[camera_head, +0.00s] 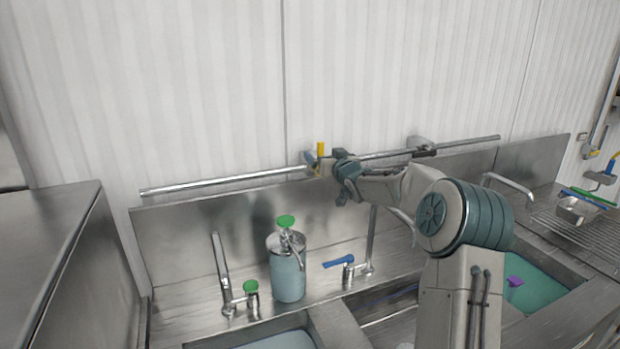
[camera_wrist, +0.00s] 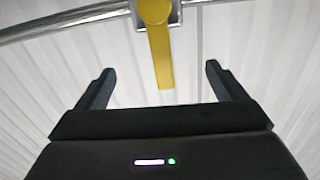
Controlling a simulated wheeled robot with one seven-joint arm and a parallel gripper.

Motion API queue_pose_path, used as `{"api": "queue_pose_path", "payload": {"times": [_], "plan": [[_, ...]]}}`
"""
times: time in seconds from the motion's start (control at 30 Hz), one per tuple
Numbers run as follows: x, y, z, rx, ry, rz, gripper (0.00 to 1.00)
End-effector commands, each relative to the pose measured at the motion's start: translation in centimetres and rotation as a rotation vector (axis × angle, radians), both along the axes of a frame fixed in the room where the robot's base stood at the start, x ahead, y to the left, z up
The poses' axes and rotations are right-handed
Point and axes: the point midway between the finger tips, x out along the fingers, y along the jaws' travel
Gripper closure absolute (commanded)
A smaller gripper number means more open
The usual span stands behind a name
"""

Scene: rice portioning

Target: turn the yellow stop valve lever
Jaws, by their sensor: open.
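The yellow stop valve lever (camera_head: 320,149) stands upright on a horizontal metal pipe (camera_head: 225,181) along the white wall in the head view. In the wrist view the lever (camera_wrist: 160,55) hangs into the picture from the pipe at the top, between the lines of my two fingers. My gripper (camera_wrist: 153,85) is open and empty, with the lever's free end between its fingertips in the picture. In the head view my gripper (camera_head: 327,172) is at the pipe, just beside the lever. I cannot tell whether a finger touches the lever.
Below are a sink counter with a soap dispenser (camera_head: 287,275) with a green top, a green-knobbed tap (camera_head: 250,287) and a blue-handled tap (camera_head: 339,262). A basin (camera_head: 540,290) with greenish water lies at right. The wall above the pipe is bare.

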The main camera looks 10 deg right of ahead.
Motion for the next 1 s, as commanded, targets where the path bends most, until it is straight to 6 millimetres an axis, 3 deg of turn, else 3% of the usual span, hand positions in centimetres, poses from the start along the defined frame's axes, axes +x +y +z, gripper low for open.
{"api": "queue_pose_path", "payload": {"times": [0.53, 1.0], "plan": [[-5.3, -1.2, -0.1, -0.003, -0.001, -0.001, 0.09], [-6.0, -0.9, -0.1, -0.008, 0.010, -0.002, 0.09]]}}
